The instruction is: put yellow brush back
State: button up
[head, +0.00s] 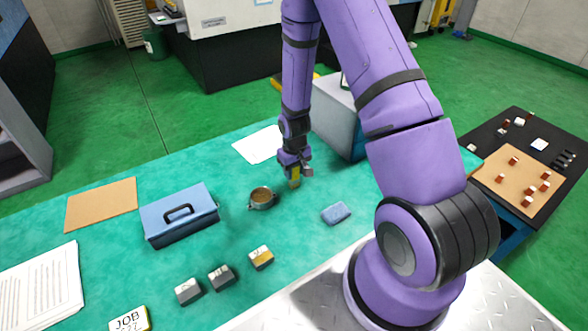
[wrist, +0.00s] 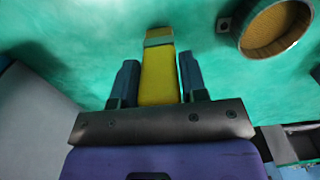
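The yellow brush (wrist: 158,75) lies between the two fingers of my gripper (wrist: 159,62) in the wrist view, with both fingers against its sides. It has a grey-green band and a darker end beyond the fingertips. In the head view the yellow brush (head: 295,183) points down below my gripper (head: 295,174), over the green table; whether its tip touches the surface is unclear. A round cup (head: 262,203) with a tan-brown inside stands just left of the gripper. The cup also shows at the upper right of the wrist view (wrist: 243,42), apart from the brush.
A blue toolbox (head: 180,226) stands left of the cup. A blue sponge (head: 336,213) lies right of the gripper. Three small blocks (head: 221,277) are in front. A grey box (head: 335,105) stands behind. White paper (head: 258,145) and a brown board (head: 101,204) lie flat.

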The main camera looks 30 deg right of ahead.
jog(key=o, duration=0.3)
jog(key=shift+r, duration=0.15)
notch_tip(320, 180, up, 12)
jog(key=shift+r, duration=0.25)
jog(key=s+a+r+t, duration=0.1)
jog(key=s+a+r, duration=0.15)
jog(key=r, duration=0.75)
jog(key=s+a+r+t, duration=0.15)
jog(key=s+r, duration=0.25)
jog(key=r, duration=0.7)
jog(key=s+a+r+t, duration=0.1)
jog(key=s+r, duration=0.5)
jog(key=s, duration=0.3)
jog(key=s+a+r+t, duration=0.1)
jog(key=s+a+r, duration=0.1)
jog(key=s+r, duration=0.4)
jog(key=s, duration=0.3)
jog(key=shift+t, duration=0.35)
jog(key=shift+s+d, duration=0.1)
